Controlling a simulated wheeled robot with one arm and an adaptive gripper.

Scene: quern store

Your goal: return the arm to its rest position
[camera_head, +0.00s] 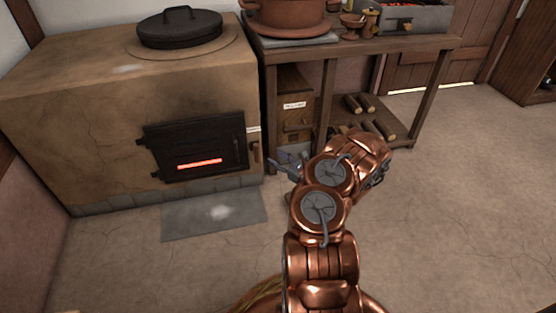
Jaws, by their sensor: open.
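My copper arm (322,255) rises from the bottom of the head view and bends at its jointed upper part, in front of the stove and bench. My gripper (285,163) shows as grey fingers at the left of the upper arm joints. Its fingers are apart, and I see nothing held between them. The arm links hide part of it. The gripper appears over the floor near the front of the bench; I cannot tell its exact distance from the bench.
A clay stove (75,120) with a dark glowing door (197,145) stands left, a grey floor slab (214,213) before it. A wooden bench (350,48) bears a clay pot (285,16) and a coal tray (412,18). Logs (370,127) lie beneath. Open floor (465,200) lies right.

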